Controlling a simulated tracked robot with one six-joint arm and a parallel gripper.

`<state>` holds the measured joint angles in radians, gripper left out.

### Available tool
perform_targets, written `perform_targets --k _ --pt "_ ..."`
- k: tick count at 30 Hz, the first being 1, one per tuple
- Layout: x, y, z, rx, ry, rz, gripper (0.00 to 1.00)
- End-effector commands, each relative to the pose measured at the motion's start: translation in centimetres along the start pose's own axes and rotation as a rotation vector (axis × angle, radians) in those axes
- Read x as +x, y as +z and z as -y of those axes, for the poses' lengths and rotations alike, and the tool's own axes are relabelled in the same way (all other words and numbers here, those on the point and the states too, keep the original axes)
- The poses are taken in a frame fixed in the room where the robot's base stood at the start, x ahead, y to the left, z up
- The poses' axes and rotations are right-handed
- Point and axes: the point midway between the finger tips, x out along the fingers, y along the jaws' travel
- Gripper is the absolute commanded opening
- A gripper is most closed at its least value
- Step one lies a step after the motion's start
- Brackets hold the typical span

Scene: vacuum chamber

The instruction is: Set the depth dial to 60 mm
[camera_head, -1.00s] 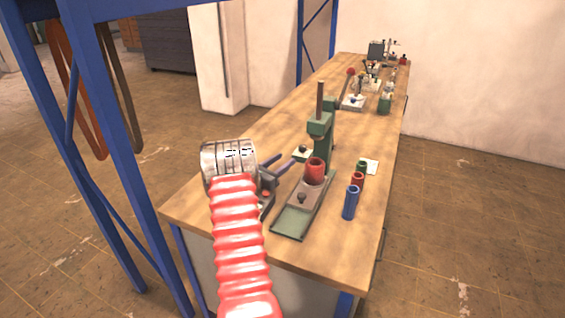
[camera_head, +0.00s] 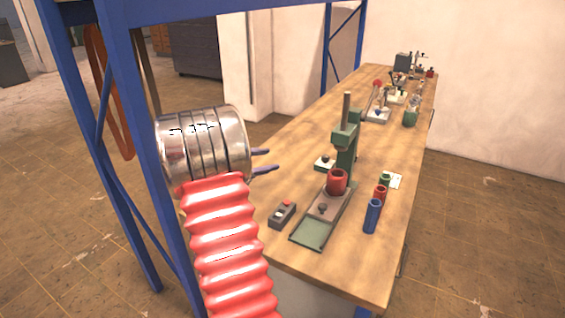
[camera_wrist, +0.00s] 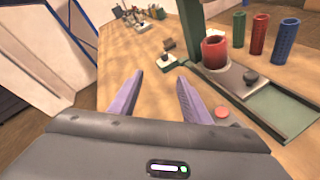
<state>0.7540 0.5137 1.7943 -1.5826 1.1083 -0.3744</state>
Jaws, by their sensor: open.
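The green press (camera_head: 346,145) stands on the wooden bench with a red cup (camera_head: 337,181) on its base. A dark knob (camera_head: 322,208) sits on the base plate; it also shows in the wrist view (camera_wrist: 250,77). A pale block with a dark knob on top (camera_head: 325,162) lies left of the column. I cannot tell which knob is the depth dial; no scale is readable. My gripper (camera_head: 274,160) is open and empty, above the bench left of the press. In the wrist view its purple fingers (camera_wrist: 160,78) are apart, with bare bench between them.
A grey box with a red button (camera_head: 282,214) sits left of the press base. Blue (camera_head: 372,216), red (camera_head: 380,195) and green (camera_head: 385,180) tubes stand to the right, near a white paper (camera_head: 396,181). Blue frame posts rise at left.

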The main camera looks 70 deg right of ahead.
Motion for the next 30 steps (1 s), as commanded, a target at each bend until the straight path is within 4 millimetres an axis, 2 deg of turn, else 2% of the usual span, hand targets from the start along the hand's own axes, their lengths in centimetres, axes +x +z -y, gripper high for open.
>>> perform_targets --k 1,3,14,20,30 --pt "-1.9 0.4 -0.1 0.038 -0.004 -0.027 0.43" --pt "-4.3 0.6 0.2 0.089 -0.020 -0.068 0.43" --pt "-16.3 1.4 3.4 0.340 -0.115 -0.296 0.43" --pt "-22.7 1.5 6.0 0.463 -0.179 -0.439 0.43" --pt "-33.2 1.5 11.8 0.638 -0.322 -0.698 0.43"
